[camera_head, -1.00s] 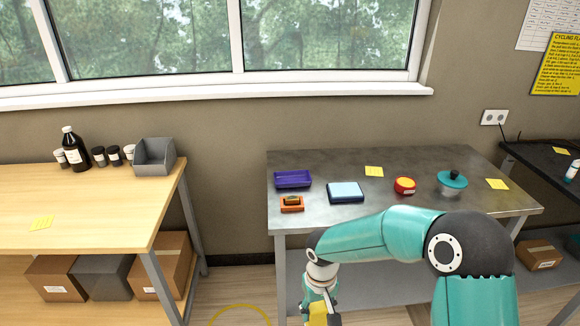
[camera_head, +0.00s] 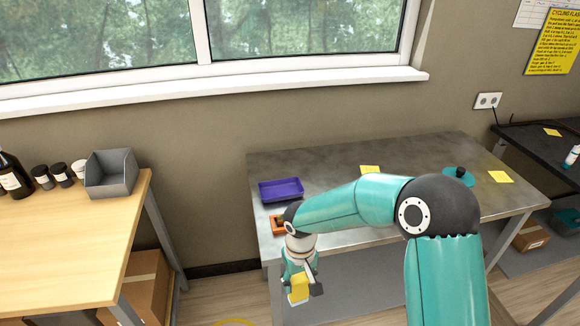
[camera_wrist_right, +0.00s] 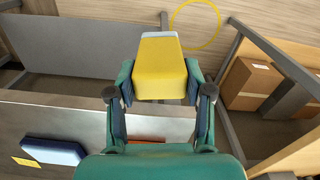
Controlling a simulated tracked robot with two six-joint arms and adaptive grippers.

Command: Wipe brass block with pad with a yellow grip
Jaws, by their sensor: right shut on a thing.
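My right gripper (camera_head: 301,281) is shut on the pad with a yellow grip (camera_wrist_right: 160,70). The pad's pale grey face shows at the far end of the yellow grip in the wrist view. In the head view the pad is in front of the metal table's left front edge. A small orange holder (camera_head: 276,226) sits near that edge, partly behind my right arm. A small dark and brassy piece on it may be the brass block, but my arm mostly hides it. An orange strip shows behind the gripper in the wrist view (camera_wrist_right: 146,142). My left gripper is out of view.
A purple tray (camera_head: 281,190) is behind the orange holder on the metal table (camera_head: 420,150). A teal lidded item (camera_head: 458,177) stands farther right. A wooden bench (camera_head: 70,240) with a grey bin (camera_head: 110,174) is at left.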

